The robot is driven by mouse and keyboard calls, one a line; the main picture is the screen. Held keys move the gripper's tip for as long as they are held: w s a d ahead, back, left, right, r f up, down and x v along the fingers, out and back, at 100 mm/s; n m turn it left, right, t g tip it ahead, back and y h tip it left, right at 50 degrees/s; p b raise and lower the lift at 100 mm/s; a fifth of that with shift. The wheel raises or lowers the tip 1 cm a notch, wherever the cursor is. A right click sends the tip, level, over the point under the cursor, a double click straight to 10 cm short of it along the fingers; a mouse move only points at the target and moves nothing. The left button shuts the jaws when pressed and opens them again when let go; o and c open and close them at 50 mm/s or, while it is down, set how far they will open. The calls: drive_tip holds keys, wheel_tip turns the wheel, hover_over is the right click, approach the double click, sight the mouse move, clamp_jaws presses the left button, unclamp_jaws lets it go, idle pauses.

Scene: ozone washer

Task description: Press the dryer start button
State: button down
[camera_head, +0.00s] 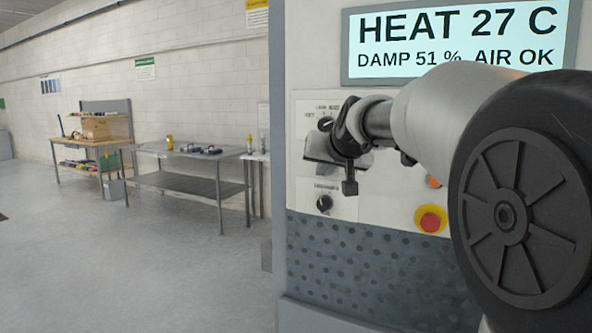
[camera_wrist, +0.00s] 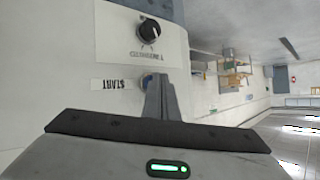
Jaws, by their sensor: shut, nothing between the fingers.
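The start button (camera_wrist: 147,79) is a small bluish disc beside an upside-down START label (camera_wrist: 118,84) in the wrist view. My gripper (camera_wrist: 158,82) is shut and empty, with its narrow fingertips right at the button and covering part of it. I cannot tell whether they touch it. In the head view my gripper (camera_head: 349,187) hangs in front of the machine's white control panel (camera_head: 300,235), between two dark knobs. The start button cannot be made out there. The display (camera_head: 460,40) above reads HEAT 27 C, DAMP 51 %, AIR OK.
A black knob (camera_wrist: 149,31) lies near the button, and an upper knob (camera_head: 325,123) and lower knob (camera_head: 323,203) show in the head view. A red stop button on yellow (camera_head: 430,220) is to the right. Workbenches (camera_head: 190,155) stand far left across open floor.

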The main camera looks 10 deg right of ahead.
idle(0.4)
drive_tip(key=shift+s+a, duration=0.5)
drive_tip(key=shift+s, duration=0.2)
drive_tip(key=shift+s+a, duration=0.75)
drive_tip(key=shift+s, duration=0.3)
drive_tip(key=shift+s+a, duration=0.7)
drive_tip(key=shift+s, duration=0.3)
drive_tip(key=s+f+g+p, duration=0.2)
drive_tip(key=s+f+p, duration=0.1)
drive_tip(key=s, duration=0.7)
drive_tip(key=s+f+n+g+p, duration=0.1)
drive_tip(key=s+f+g+p, duration=0.1)
drive_tip(key=s, duration=0.9)
drive_tip(key=s+f+n+g+p, duration=0.1)
drive_tip(key=s+f+p, duration=0.3)
drive_tip(key=s, duration=0.6)
drive_tip(key=shift+s+d+g+p, duration=0.2)
drive_tip(key=shift+s+g+p, duration=0.15)
drive_tip(key=shift+g+p, duration=0.7)
